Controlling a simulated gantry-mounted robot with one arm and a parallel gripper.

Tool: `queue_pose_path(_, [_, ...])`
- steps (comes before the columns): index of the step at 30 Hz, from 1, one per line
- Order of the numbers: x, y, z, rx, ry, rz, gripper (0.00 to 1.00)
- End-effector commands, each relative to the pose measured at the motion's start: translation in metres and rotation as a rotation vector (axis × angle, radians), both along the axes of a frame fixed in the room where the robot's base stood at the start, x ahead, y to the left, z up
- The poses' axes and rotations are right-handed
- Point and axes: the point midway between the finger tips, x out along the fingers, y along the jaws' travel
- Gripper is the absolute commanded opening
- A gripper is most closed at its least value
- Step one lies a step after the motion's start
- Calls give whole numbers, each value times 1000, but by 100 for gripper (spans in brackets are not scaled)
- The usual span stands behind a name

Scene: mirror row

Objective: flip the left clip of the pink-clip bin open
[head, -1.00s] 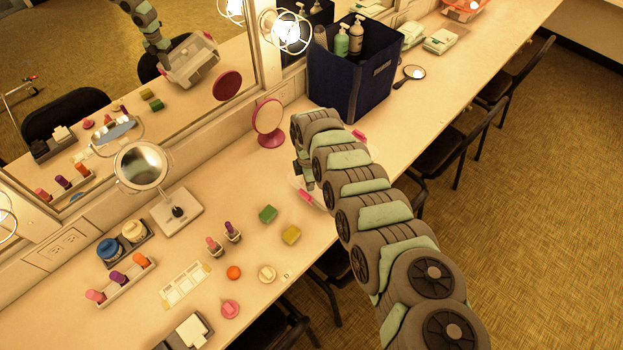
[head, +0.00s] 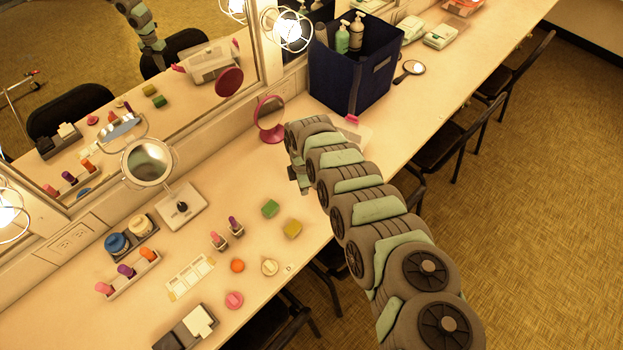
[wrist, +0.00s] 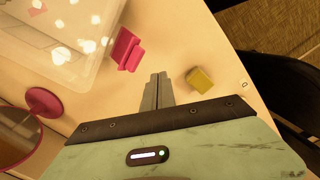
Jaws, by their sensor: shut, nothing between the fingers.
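The pink-clip bin is a clear plastic box (wrist: 60,45) at the upper left of the wrist view. In the head view it is mostly hidden behind my arm, with a clear corner (head: 362,134) and a pink clip (head: 351,120) showing. The left clip (wrist: 126,48) stands out from the bin's near wall in the wrist view; I cannot tell how far it is swung. My gripper (wrist: 158,78) is shut and empty, its fingertips just below and right of this clip with a small gap. In the head view my gripper (head: 303,183) is partly hidden by my arm.
A yellow block (wrist: 200,80) lies right of my fingertips. A pink round mirror (head: 269,120) and a dark blue caddy (head: 340,85) stand near the bin. A green block (head: 270,208) and lipsticks (head: 236,227) are farther left. The counter's front edge is close.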

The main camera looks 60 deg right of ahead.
Motion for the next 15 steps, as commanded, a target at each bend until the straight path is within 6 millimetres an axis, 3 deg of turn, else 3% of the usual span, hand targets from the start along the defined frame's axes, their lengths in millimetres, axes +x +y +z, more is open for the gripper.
queue_pose_path(1, [0,-1,9,-1,0,0,0])
queue_pose_path(15, [-2,-8,43,-1,0,-1,0])
